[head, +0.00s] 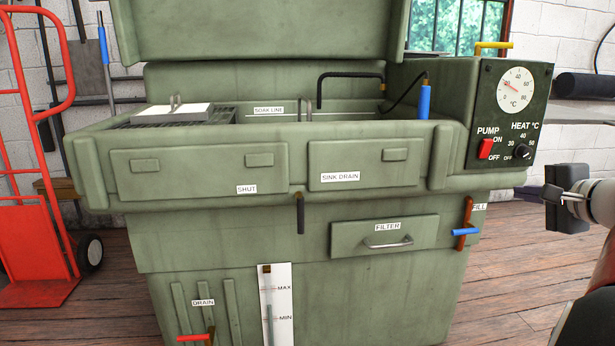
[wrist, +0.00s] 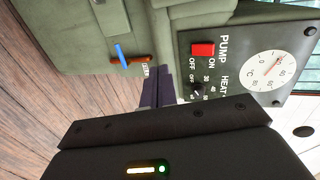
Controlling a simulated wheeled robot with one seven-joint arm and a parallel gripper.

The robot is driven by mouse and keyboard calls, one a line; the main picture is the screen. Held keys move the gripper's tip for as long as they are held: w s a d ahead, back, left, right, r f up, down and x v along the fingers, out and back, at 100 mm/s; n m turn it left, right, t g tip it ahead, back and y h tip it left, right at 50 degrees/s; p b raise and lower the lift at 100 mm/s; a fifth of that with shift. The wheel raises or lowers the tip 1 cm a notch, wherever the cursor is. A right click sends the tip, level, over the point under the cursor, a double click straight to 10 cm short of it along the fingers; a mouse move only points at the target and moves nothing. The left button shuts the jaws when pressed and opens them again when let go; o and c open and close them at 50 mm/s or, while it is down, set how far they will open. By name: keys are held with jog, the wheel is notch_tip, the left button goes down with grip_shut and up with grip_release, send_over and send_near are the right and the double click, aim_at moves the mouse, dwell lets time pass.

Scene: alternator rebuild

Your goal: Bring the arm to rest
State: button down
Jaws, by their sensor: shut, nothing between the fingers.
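My gripper (head: 556,197) is at the right edge of the head view, in front of and to the right of the green parts washer (head: 400,280). Its dark fingers are shut with nothing between them. They also show in the wrist view (wrist: 157,92), pointing toward the washer's side and control panel (wrist: 235,62). Only the end of my arm shows in the head view; the rest is cut off by the frame.
The control panel (head: 510,115) has a red pump switch (head: 486,148), a heat knob (head: 522,151) and a dial. A blue-handled fill valve (head: 466,232) sits on the washer's front right. A red hand truck (head: 30,250) stands left. Wooden floor (head: 515,270) is clear at right.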

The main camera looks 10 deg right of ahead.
jog(key=s+a+f+n+g+y, duration=0.1)
jog(key=s+a+f+n+g, duration=0.2)
jog(key=a, duration=0.9)
jog(key=a+f+n+g+y, duration=0.1)
jog(key=a+f+n+g, duration=0.3)
jog(key=a, duration=0.7)
jog(key=s+a+f+n+g+h, duration=0.1)
jog(key=s+a+f+n, duration=0.4)
jog(key=s+f, duration=0.25)
jog(key=s+a+f+n+g+h, duration=0.1)
jog(key=s+a+f+n+h, duration=0.1)
jog(key=s+a+f+n, duration=0.5)
notch_tip(320, 180, up, 13)
jog(key=d+m+p, duration=0.1)
jog(key=p, duration=1.1)
jog(key=shift+s+d+r+m, duration=0.15)
jog(key=shift+s+d+m, duration=0.05)
jog(key=shift+s+m, duration=0.25)
